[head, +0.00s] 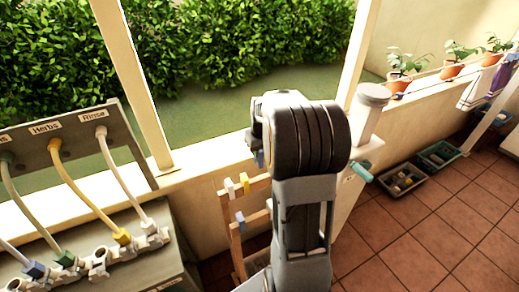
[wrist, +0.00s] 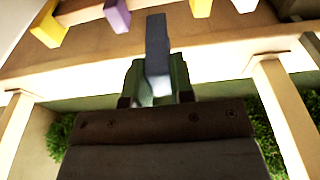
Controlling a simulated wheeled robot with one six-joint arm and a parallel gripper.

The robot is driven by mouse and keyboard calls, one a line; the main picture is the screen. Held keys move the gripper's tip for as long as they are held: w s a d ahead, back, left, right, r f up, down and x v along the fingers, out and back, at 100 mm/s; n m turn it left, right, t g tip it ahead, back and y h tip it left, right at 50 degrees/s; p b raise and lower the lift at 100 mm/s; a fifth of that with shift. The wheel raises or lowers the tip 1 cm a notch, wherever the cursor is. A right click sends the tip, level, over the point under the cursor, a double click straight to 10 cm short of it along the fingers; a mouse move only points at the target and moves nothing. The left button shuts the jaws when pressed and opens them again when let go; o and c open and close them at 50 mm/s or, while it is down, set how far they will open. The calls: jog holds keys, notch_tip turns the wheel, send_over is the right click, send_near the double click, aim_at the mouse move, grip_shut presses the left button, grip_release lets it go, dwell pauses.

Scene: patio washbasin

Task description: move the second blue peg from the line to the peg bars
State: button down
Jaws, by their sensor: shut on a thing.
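My gripper (wrist: 158,88) is shut on a blue-grey peg (wrist: 157,45), which sticks out beyond the fingertips in the wrist view. In the head view my gripper is mostly hidden behind my arm, and a bit of blue (head: 260,158) shows below it. The wooden peg bars (head: 235,245) stand below and left of my arm. A white peg (head: 229,188) and a yellow peg (head: 244,182) sit on the upper bar, and a purple-blue peg (head: 240,219) sits lower. In the wrist view, yellow (wrist: 200,7), white (wrist: 244,5) and purple (wrist: 117,15) pegs show along the top edge.
A panel with hoses (head: 60,150) stands at left. A window post (head: 135,85) and sill are close behind my gripper. Potted plants (head: 452,70) and hanging cloths (head: 500,78) are at right. Crates (head: 438,155) stand on the tiled floor (head: 430,220).

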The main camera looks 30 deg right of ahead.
aim_at(259, 178)
jog(key=shift+f+b, duration=3.8)
jog(key=shift+f, duration=1.7)
jog(key=c, duration=0.9)
grip_release()
jog(key=shift+r, duration=0.15)
notch_tip(259, 178, up, 8)
jog(key=p, duration=0.6)
